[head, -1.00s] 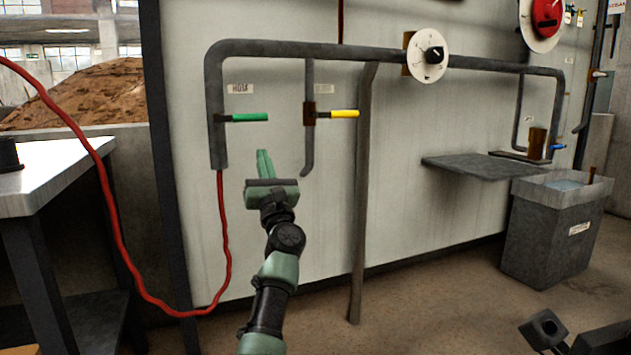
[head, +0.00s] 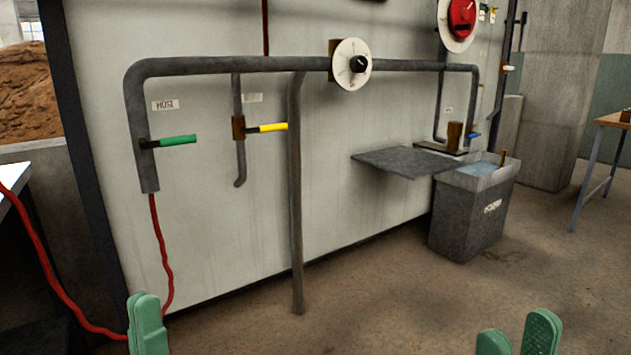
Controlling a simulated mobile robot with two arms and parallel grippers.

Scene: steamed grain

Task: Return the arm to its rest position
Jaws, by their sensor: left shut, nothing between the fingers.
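My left gripper (head: 147,305) shows at the bottom left of the head view, with its green fingers together and nothing between them. It is low in the picture, below the grey pipe with the green-handled valve and apart from it. My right gripper (head: 517,328) shows at the bottom right, its two green fingertips apart and nothing visible between them. The arm links behind both grippers are out of view.
A wall panel carries a grey pipe (head: 230,65), a green handle (head: 178,140), a yellow handle (head: 272,128) and a dial (head: 352,65). A grey shelf (head: 400,161) juts out beside a water bin (head: 470,215). A red hose (head: 60,285) hangs at left.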

